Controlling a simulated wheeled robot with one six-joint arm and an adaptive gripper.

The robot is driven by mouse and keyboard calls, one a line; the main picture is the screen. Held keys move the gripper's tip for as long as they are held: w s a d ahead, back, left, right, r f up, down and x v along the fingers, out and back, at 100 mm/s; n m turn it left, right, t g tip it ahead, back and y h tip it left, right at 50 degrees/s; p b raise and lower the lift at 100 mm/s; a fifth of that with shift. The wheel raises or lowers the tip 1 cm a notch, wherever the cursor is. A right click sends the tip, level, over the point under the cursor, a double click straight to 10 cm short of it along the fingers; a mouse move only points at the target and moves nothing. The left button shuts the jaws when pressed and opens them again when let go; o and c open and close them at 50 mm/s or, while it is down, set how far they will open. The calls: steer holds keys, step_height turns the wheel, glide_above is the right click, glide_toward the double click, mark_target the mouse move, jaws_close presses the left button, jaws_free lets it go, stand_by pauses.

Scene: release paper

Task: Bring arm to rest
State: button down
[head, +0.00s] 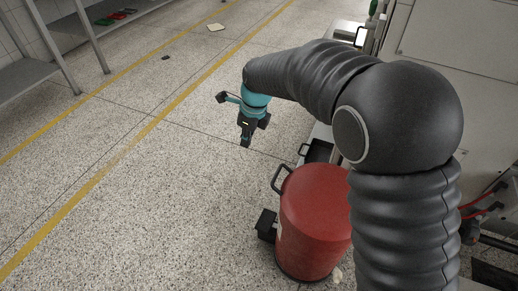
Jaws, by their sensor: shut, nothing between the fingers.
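My gripper (246,141) hangs from the end of my black-sleeved arm (315,75), below a teal wrist section, and points down. It is shut with nothing between its fingers. It is above the speckled floor, left of and beyond the red drum. My arm rises at the right of the view, bends at a large round joint and reaches left. It hides part of the drum and of the machine behind it.
A red drum (313,215) with a dark handle stands below my arm. A grey cabinet or machine (460,45) fills the right side. A grey shelf (30,77) stands at the upper left. The speckled floor (150,195) between yellow lines is mostly clear.

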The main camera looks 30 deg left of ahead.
steer(key=shift+s+a+r, duration=0.1)
steer(key=shift+a+r, duration=0.35)
steer(key=shift+a, duration=0.25)
steer(key=s+d+r+n+t, duration=0.2)
steer(key=s+d+r+n, duration=0.2)
steer(key=d, duration=1.3)
steer(key=s+d+r+n+t+h, duration=0.1)
steer(key=s+d+r+n, duration=0.3)
steer(key=d, duration=1.3)
steer(key=s+d+r+n+t+h, duration=0.1)
steer(key=s+d+r+n+t, duration=0.2)
steer(key=d+n, duration=0.5)
steer(key=s+d+r, duration=0.1)
steer(key=d+r, duration=0.1)
steer(key=d, duration=0.8)
steer(key=shift+s, duration=0.25)
